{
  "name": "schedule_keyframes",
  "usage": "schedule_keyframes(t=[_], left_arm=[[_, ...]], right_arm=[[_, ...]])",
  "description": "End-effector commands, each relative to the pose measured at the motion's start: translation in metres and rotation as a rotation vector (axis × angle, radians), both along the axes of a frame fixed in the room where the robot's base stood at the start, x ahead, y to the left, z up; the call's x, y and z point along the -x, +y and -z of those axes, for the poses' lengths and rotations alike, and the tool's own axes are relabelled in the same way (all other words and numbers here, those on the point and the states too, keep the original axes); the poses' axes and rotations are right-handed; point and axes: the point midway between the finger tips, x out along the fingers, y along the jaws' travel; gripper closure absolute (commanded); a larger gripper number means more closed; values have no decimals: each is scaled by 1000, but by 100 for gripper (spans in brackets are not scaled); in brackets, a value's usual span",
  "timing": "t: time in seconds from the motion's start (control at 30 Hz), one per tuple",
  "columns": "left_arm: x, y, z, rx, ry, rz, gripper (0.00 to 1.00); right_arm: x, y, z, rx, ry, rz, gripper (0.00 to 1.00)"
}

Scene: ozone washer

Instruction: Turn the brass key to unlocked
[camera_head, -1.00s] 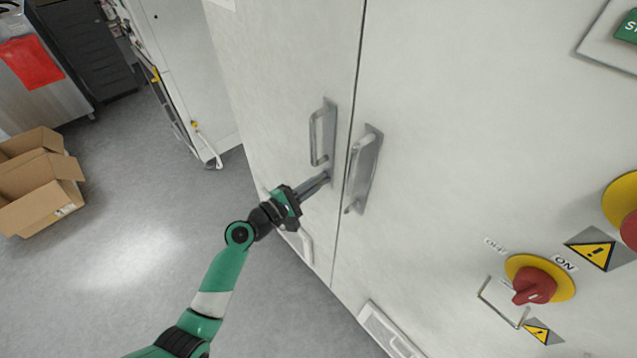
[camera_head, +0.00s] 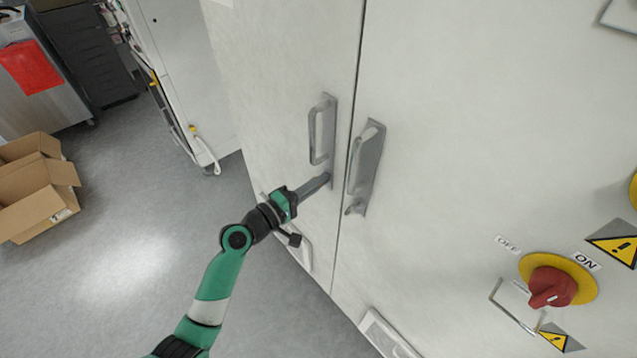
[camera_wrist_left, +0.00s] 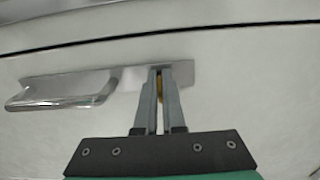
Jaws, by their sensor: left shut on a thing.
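My left gripper (camera_head: 328,178) reaches the lower end of the left door handle's plate (camera_head: 329,137) on the white cabinet. In the left wrist view its two grey fingers (camera_wrist_left: 160,88) are closed around a small brass-coloured piece, the brass key (camera_wrist_left: 160,86), at the end of the metal plate (camera_wrist_left: 184,72). Only a thin sliver of the key shows between the fingers; its turn angle cannot be told. In the head view the key is hidden by the fingers. My right gripper is not in view.
A second handle (camera_head: 366,165) stands just right of the door gap, close to my fingers. A red rotary switch (camera_head: 551,287) with ON and OFF labels is at lower right. Open cardboard boxes (camera_head: 38,190) lie on the floor at left, where the floor is largely clear.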

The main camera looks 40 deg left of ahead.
Motion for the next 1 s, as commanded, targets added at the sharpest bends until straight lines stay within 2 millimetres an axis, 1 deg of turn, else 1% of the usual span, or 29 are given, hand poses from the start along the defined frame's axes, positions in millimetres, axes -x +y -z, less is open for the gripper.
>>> schedule_keyframes(t=[0.37,0.4,0.53,0.83,0.93,1.0], left_arm=[[0,0,0,-6,0,0,100],[0,0,0,-6,0,0,86],[0,0,0,-5,1,0,64],[1,0,0,-4,1,0,64],[10,1,0,-4,2,-2,64],[21,3,0,-4,3,-3,64]], right_arm=[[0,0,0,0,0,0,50],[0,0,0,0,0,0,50],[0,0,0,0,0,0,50],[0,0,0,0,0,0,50],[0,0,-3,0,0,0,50],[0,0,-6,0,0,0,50]])
